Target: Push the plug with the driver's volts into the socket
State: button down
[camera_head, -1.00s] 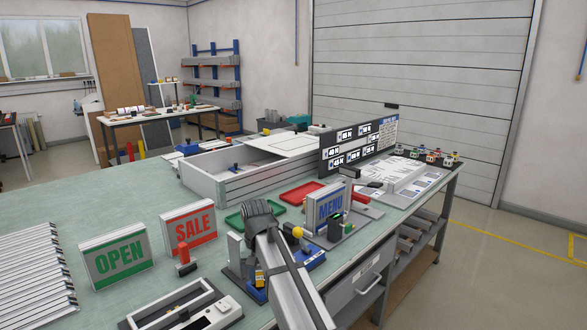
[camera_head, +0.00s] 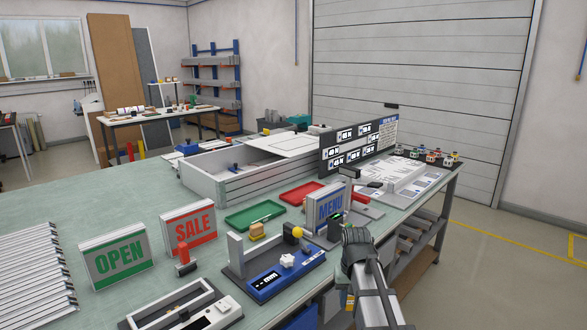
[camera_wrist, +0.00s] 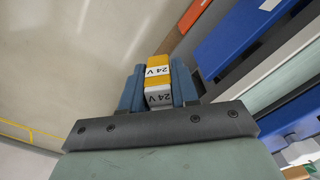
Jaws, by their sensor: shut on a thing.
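In the wrist view my gripper (camera_wrist: 158,84) is shut on a yellow and white plug (camera_wrist: 158,96) marked "24 V", one blue finger on each side. In the head view my gripper (camera_head: 349,302) hangs past the table's front edge, mostly behind my arm, with a bit of the plug showing. A white unit (camera_head: 213,315) sits at the right end of an open frame (camera_head: 160,321) in the foreground; its print is too small to read, and I cannot make out the socket. A blue device (camera_head: 290,270) with a small display and white knob stands apart from my gripper.
The OPEN sign (camera_head: 116,260), SALE sign (camera_head: 190,232) and MENU sign (camera_head: 330,208) stand on the table. Green (camera_head: 240,222) and red (camera_head: 293,194) trays lie behind the blue device. Several small coloured pieces (camera_head: 431,156) stand at the far right.

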jog(key=shift+s+d+f, duration=0.15)
jog(key=shift+d, duration=0.4)
